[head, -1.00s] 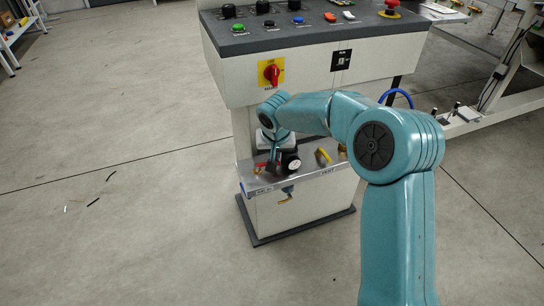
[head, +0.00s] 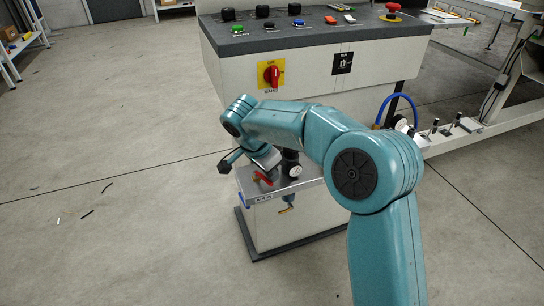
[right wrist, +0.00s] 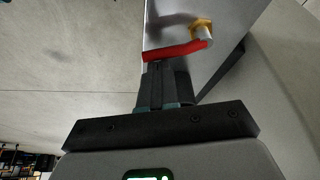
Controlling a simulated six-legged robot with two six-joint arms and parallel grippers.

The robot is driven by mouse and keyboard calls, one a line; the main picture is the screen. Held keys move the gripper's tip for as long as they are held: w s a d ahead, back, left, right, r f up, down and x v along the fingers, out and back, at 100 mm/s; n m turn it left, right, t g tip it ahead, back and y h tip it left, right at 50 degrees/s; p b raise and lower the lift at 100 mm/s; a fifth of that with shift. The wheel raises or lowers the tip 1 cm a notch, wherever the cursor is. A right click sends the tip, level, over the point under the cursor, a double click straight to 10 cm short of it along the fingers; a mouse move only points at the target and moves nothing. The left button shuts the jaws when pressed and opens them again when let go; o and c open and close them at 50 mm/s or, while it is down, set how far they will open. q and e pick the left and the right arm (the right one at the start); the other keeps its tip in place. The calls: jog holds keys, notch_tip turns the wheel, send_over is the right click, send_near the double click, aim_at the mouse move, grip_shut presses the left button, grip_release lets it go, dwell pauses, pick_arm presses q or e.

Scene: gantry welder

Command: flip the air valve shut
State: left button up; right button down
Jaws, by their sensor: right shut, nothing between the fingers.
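The air valve's red lever (head: 263,178) is at the left end of the metal shelf marked AIR IN. In the right wrist view the red lever (right wrist: 178,50) runs sideways from a brass fitting (right wrist: 201,25), just past the fingertips. My right gripper (head: 226,163) is shut and empty, left of the lever and by the shelf's left edge. In the right wrist view its closed fingers (right wrist: 158,72) point at the lever's free end; I cannot tell whether they touch it. My left gripper is not in view.
A round gauge (head: 295,170) stands right of the lever, close under my forearm. The control cabinet (head: 310,75) with a red and yellow main switch (head: 271,75) rises behind. My arm covers the shelf's right part.

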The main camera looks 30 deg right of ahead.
jog(key=a+m+g, duration=0.1)
jog(key=m, duration=0.1)
jog(key=shift+s+a+m, duration=0.1)
jog(key=shift+a+m, duration=0.05)
jog(key=shift+m, duration=0.25)
jog(key=shift+a+p, duration=0.2)
jog(key=shift+p, duration=0.15)
jog(key=shift+a, duration=0.15)
jog(key=d, duration=0.1)
jog(key=d+r+p, duration=0.1)
jog(key=s+d+r, duration=0.1)
jog(key=d, duration=0.1)
jog(key=p+v, duration=0.8)
jog(key=v, duration=1.1)
jog(key=shift+w, duration=0.3)
jog(key=shift+f, duration=0.15)
